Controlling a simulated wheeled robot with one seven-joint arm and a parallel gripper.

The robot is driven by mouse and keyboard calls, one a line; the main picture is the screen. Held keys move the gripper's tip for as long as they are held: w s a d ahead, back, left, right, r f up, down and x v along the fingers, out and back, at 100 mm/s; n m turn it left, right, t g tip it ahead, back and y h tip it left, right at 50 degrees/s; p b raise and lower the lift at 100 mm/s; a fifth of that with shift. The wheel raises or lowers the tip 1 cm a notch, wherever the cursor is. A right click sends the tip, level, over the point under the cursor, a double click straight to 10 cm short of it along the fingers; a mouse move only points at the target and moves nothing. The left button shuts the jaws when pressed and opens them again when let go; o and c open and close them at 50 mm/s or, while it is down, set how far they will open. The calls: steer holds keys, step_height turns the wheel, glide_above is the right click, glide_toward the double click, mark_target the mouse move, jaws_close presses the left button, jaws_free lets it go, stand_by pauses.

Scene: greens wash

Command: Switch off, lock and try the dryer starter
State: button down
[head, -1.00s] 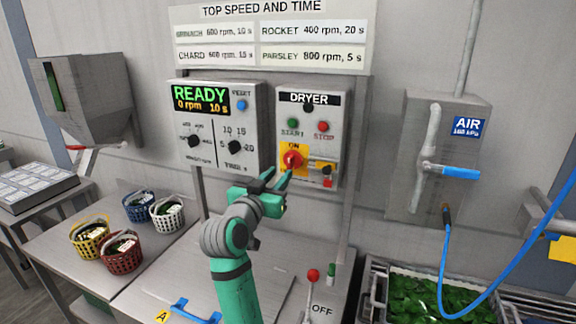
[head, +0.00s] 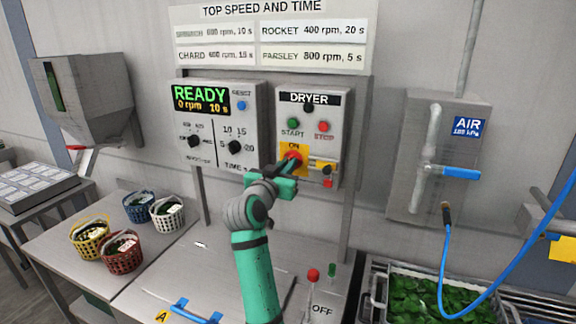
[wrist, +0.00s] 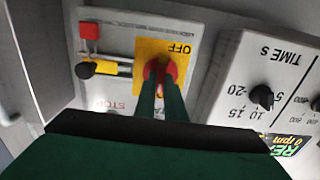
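The dryer starter box (head: 341,112) hangs on the wall, with a green START button (head: 293,123), a red STOP button (head: 324,127) and a dark round lamp (head: 308,107). Its red rotary handle (head: 296,157) sits on a yellow plate (head: 284,150) marked ON at the top; the wrist view, upside down, shows OFF on the plate (wrist: 180,48). A yellow bar with a black knob (wrist: 87,69) lies beside it, and a red block (wrist: 89,31) is below that. My gripper (wrist: 160,82) has its fingers at the red handle, one on each side; whether they press it is unclear.
Several baskets stand on the bench (head: 60,240) at left. A red-knobbed lever (head: 313,275) marked OFF is below. An air box (head: 425,125) with a blue handle and hose is at right.

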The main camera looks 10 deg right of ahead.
stand_by(0.4)
steer(key=shift+w+a+f+n, duration=0.1)
steer(key=shift+f+n, duration=0.05)
steer(key=shift+n, duration=4.3)
steer(key=shift+f+n, duration=0.1)
steer(key=shift+n, duration=4.35)
steer(key=c, duration=1.8)
jaws_free()
steer(key=shift+a, duration=0.1)
